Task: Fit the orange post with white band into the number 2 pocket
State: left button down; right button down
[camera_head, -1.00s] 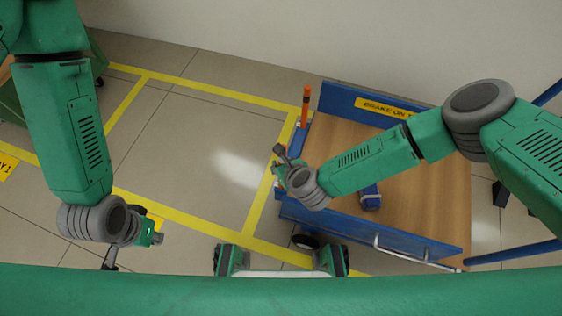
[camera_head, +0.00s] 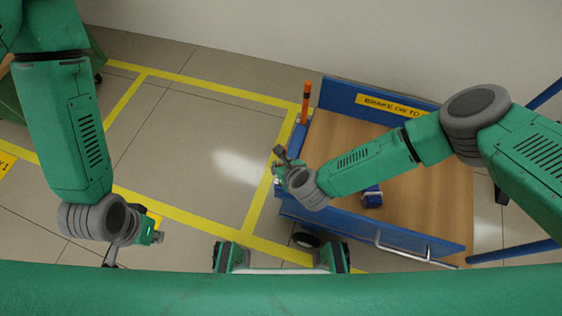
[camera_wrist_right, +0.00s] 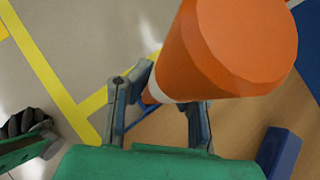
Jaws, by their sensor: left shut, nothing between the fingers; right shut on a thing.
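The orange post with white band (camera_wrist_right: 228,48) fills the upper middle of the right wrist view, its broad end towards the camera. My right gripper (camera_wrist_right: 165,110) is shut on it near the white band; its lower end narrows away beyond the fingers. In the head view my right gripper (camera_head: 281,165) is over the left edge of the blue cart, and the post is mostly hidden there. My left gripper (camera_head: 152,238) is shut and empty above the floor at lower left. I cannot make out the number 2 pocket in either view.
Yellow lines (camera_head: 200,88) mark clear tiled floor to the left.

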jog(key=shift+f, duration=0.4)
jog(key=c, duration=1.4)
grip_release()
jog(key=shift+f, duration=0.1)
jog(key=shift+s, duration=0.1)
jog(key=v, duration=1.1)
jog(key=shift+s+d+r, duration=0.15)
jog(key=shift+s+r, duration=0.05)
jog(key=shift+r, duration=0.1)
